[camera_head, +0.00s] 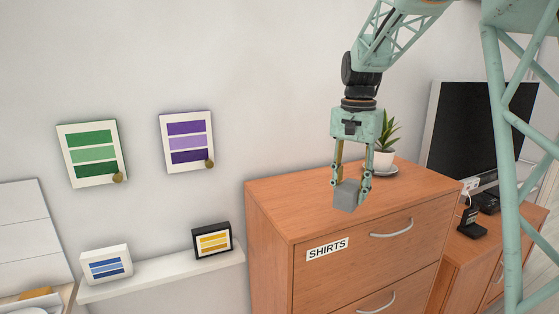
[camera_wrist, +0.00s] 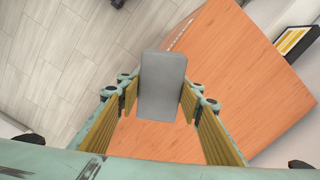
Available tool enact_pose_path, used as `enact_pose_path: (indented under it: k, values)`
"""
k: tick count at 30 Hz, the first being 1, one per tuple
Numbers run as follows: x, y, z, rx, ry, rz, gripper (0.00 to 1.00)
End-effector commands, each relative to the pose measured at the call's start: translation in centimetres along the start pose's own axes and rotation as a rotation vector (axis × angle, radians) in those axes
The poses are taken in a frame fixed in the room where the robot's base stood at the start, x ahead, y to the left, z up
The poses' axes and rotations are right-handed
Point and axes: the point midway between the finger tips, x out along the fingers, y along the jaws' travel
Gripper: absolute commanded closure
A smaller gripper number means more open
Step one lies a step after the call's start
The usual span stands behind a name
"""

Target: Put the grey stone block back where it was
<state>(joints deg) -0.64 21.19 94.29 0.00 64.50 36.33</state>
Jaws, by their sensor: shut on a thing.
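The grey stone block (camera_head: 347,197) is held between the fingertips of my gripper (camera_head: 351,184). It also shows in the wrist view (camera_wrist: 162,85), upright between the two ribbed yellowish finger pads. In the head view the block appears over the top of the wooden SHIRTS cabinet (camera_head: 285,208), and in the wrist view the orange-brown cabinet top (camera_wrist: 235,85) lies beneath it. The gap between block and cabinet top cannot be judged exactly. The gripper points down.
A potted plant (camera_head: 384,145) on a saucer stands on the cabinet behind the gripper. A white shelf (camera_head: 165,276) at left holds a blue-striped frame (camera_head: 106,265) and a yellow-striped frame (camera_head: 212,240). Two striped pictures hang above. A dark screen (camera_head: 480,130) is at right.

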Motion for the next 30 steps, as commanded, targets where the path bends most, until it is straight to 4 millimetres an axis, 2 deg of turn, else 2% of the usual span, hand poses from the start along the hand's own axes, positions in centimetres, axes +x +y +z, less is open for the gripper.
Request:
enact_pose_path:
  k: [18, 30]
  values:
    - [-0.5, -0.2, -1.3, -0.443, 0.002, -0.001, 0.93]
    - [-0.8, -0.2, -1.6, -0.611, 0.002, -0.001, 0.93]
